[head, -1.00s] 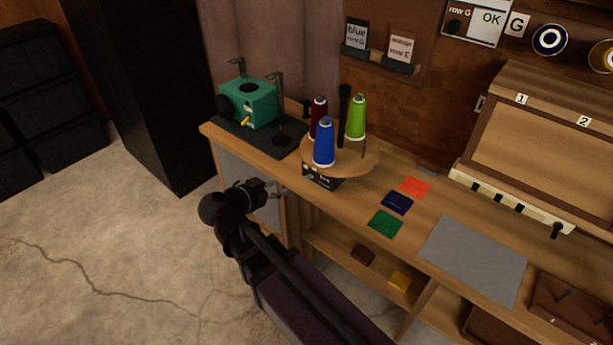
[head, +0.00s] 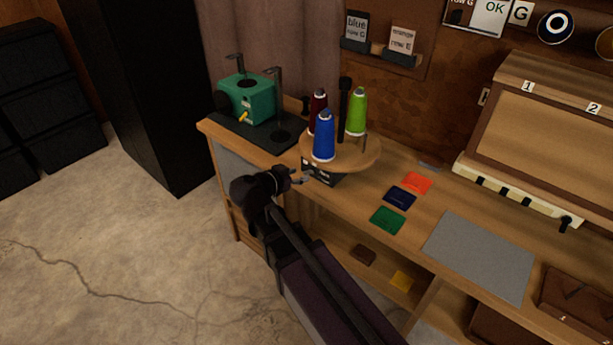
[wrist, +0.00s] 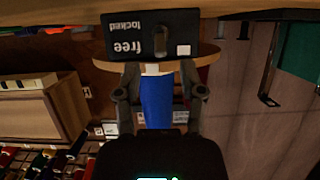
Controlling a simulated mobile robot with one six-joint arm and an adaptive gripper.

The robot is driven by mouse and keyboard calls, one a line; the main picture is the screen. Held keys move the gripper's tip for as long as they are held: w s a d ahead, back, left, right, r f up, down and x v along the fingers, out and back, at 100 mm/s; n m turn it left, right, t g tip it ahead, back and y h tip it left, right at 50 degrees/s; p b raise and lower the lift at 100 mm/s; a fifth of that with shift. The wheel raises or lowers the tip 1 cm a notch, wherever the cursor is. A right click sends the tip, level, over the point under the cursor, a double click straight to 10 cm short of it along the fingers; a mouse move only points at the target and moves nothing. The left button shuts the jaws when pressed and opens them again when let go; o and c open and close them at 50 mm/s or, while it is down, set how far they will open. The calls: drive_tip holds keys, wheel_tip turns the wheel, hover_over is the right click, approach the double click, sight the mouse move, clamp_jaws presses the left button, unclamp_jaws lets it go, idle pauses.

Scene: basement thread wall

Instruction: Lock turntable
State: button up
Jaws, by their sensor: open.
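The turntable is a round wooden disc (head: 366,157) on a dark base box (head: 322,177) at the bench's front edge. Blue (head: 323,142), dark red (head: 320,98) and green (head: 357,108) thread cones stand on it. My gripper (head: 303,178) is open and empty just in front of the base. In the wrist view, its fingers (wrist: 160,92) frame the blue cone behind them; contact with the panel does not show.
A green machine (head: 247,97) on a dark mat stands left of the turntable. Orange, navy and green cloth squares (head: 388,220) and a grey mat (head: 478,256) lie to the right. A numbered wooden case (head: 550,145) stands farther right. The floor at left is clear.

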sight(305, 173)
drive_tip(key=shift+b+x, duration=0.65)
drive_tip(key=shift+x, duration=1.5)
clamp_jaws()
drive_tip(key=shift+s+d, duration=0.1)
drive_tip(key=shift+d, duration=0.05)
drive_tip(key=shift+f, duration=0.1)
